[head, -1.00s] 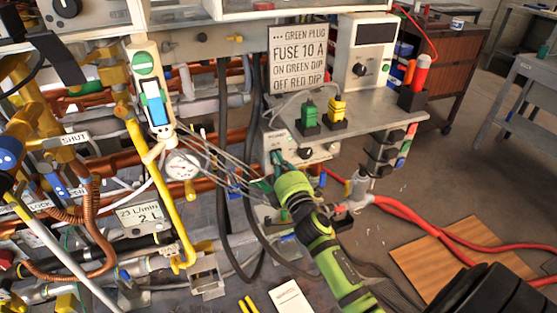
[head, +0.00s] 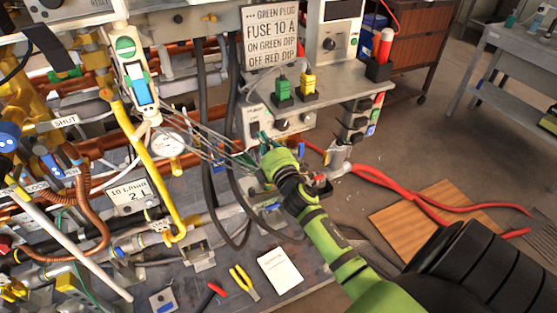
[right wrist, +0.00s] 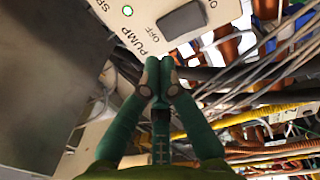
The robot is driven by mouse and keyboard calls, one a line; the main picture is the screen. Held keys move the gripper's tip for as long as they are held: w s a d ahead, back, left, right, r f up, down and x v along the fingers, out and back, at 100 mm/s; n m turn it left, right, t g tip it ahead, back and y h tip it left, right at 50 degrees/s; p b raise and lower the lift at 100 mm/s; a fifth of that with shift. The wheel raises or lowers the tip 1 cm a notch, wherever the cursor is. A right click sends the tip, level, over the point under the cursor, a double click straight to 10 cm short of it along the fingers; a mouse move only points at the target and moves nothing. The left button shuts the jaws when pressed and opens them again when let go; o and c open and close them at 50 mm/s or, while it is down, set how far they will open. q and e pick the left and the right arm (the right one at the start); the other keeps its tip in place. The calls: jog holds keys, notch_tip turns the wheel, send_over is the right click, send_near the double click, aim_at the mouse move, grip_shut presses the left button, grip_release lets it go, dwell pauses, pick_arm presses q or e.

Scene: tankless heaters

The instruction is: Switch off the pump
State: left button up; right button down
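The pale pump box (head: 290,125) sits under the grey shelf in the head view. In the right wrist view, the pump panel (right wrist: 130,30) carries the words PUMP and OFF, a grey rocker switch (right wrist: 181,18) and a small green light (right wrist: 127,10). My right gripper (head: 265,140) is just below and in front of the box. In the right wrist view its green fingertips (right wrist: 159,75) meet with nothing seen between them, just below the PUMP lettering. I cannot tell whether they touch the panel. The rocker's exact tilt is unclear. My left gripper is out of view.
Green (head: 283,88) and yellow (head: 308,86) plugs stand on the shelf (head: 345,91) above the box. Grey cables (head: 205,137) and pipes crowd the left. Yellow pliers (head: 244,284) and a white sheet (head: 280,271) lie below. Red hoses (head: 390,183) run right.

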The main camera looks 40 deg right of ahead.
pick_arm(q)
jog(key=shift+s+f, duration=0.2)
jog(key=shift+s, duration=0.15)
pick_arm(e)
jog(key=v, duration=0.9)
jog(key=shift+r, duration=0.8)
